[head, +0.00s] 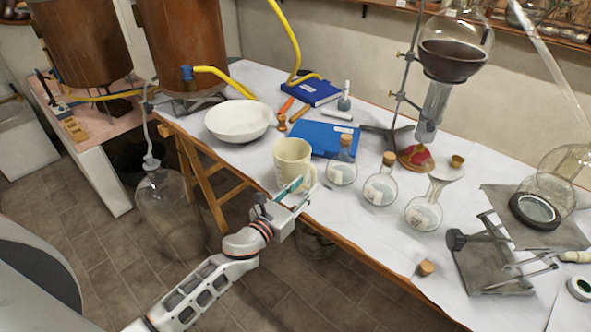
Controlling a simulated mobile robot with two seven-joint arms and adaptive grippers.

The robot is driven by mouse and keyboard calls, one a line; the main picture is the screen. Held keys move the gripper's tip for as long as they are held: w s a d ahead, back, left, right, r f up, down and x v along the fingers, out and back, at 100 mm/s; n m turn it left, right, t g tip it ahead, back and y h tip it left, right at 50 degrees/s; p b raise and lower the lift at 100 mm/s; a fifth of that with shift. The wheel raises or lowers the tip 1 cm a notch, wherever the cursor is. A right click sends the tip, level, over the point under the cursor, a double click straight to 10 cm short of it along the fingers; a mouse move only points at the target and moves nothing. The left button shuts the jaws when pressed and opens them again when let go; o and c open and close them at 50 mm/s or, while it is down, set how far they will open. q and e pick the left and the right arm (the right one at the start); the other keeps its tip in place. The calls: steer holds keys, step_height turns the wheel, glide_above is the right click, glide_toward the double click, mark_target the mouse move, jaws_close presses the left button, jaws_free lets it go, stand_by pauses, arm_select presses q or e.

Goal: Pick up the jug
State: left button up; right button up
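The jug (291,155) is cream coloured and stands upright near the front edge of the white-covered table, left of the round flasks. My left gripper (308,184) reaches in from below, at the lower front of the jug. Its two fingers, with a teal pad showing, are spread apart, so it looks open. The fingers overlap the jug's base in the picture; I cannot tell whether they touch it. My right gripper is not in view.
A white bowl (238,132) stands left of the jug, and a blue book (318,134) lies behind it. Stoppered flasks (379,190) stand close on the right. A metal stand (490,262) is farther right. A cork (426,268) lies near the front edge.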

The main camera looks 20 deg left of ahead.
mark_target(312, 181)
arm_select(q)
steer(key=x, duration=0.4)
steer(key=shift+w+d+f, duration=0.1)
steer(key=shift+w+d, duration=0.15)
steer(key=shift+w, duration=0.05)
jaws_close()
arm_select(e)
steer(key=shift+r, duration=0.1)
arm_select(q)
steer(key=shift+r, duration=0.2)
